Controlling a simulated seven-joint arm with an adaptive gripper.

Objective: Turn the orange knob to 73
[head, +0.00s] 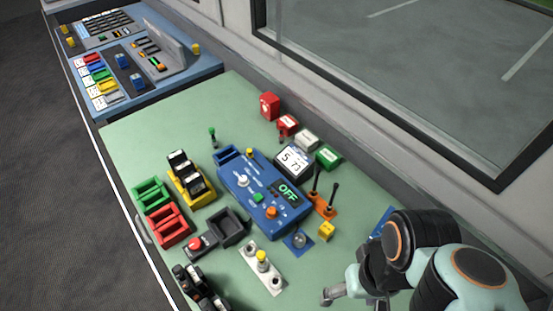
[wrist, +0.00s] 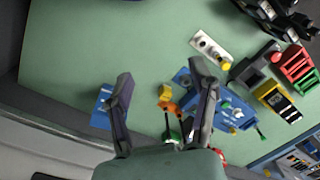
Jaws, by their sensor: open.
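The orange knob (head: 271,212) sits on the near end of a blue control box (head: 247,205), close to a green button. The box's black display reads OFF in green (head: 288,193). A white card (head: 293,160) behind the box shows "S" and "73". My gripper (head: 333,293) is at the lower right in the head view, apart from the box and to the right of and nearer than the knob. In the wrist view my gripper (wrist: 163,85) is open and empty, its two fingers spread. The blue box (wrist: 238,118) shows beyond the right finger; I cannot make out the knob there.
An orange base with two black levers (head: 322,205) and a yellow block (head: 326,231) stand right of the box. A white plate with knobs (head: 262,268) lies in front. Red, white and green blocks stand behind. The green tabletop (head: 135,142) is bare at far left.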

